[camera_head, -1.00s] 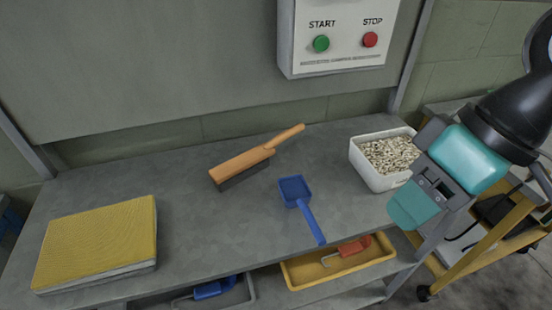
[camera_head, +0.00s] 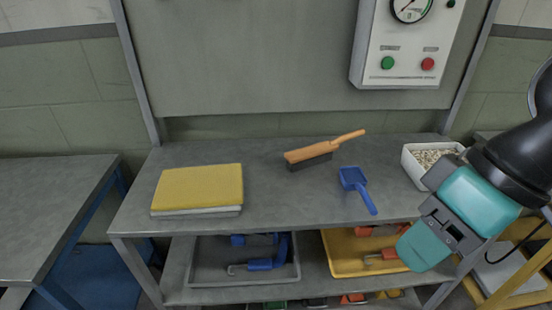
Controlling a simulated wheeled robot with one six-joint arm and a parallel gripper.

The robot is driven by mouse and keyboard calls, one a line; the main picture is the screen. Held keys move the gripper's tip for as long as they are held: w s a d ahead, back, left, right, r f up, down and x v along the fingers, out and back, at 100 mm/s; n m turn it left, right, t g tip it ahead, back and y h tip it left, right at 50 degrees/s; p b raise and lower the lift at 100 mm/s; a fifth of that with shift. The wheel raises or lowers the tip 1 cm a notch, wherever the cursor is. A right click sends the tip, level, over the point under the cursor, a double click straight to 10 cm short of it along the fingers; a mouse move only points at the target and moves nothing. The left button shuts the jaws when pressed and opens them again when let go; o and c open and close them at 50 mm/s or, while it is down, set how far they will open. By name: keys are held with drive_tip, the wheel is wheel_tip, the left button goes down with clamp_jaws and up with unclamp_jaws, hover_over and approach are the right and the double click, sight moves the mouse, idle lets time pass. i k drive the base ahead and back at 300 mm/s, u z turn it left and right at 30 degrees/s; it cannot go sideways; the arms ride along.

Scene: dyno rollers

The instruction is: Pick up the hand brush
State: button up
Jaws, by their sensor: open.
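The hand brush (camera_head: 312,155) lies on the grey bench top (camera_head: 270,212), towards its back edge. It has an orange-brown wooden body with dark bristles facing down, and its handle points to the back right. My gripper (camera_head: 425,246), teal and dark grey, hangs at the right, in front of the bench's right part in the picture. It is well apart from the brush and holds nothing that I can see. The gap between its fingers is hard to make out from this angle.
A blue scoop (camera_head: 357,188) lies right of the brush. A white bin of pale pellets (camera_head: 416,168) stands at the right end, partly behind my arm. A yellow pad (camera_head: 198,187) lies left. Grey (camera_head: 206,283) and yellow (camera_head: 341,268) trays sit below. The control panel (camera_head: 372,50) is above.

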sight(315, 154)
drive_tip(key=u, duration=0.25)
drive_tip(key=i, duration=1)
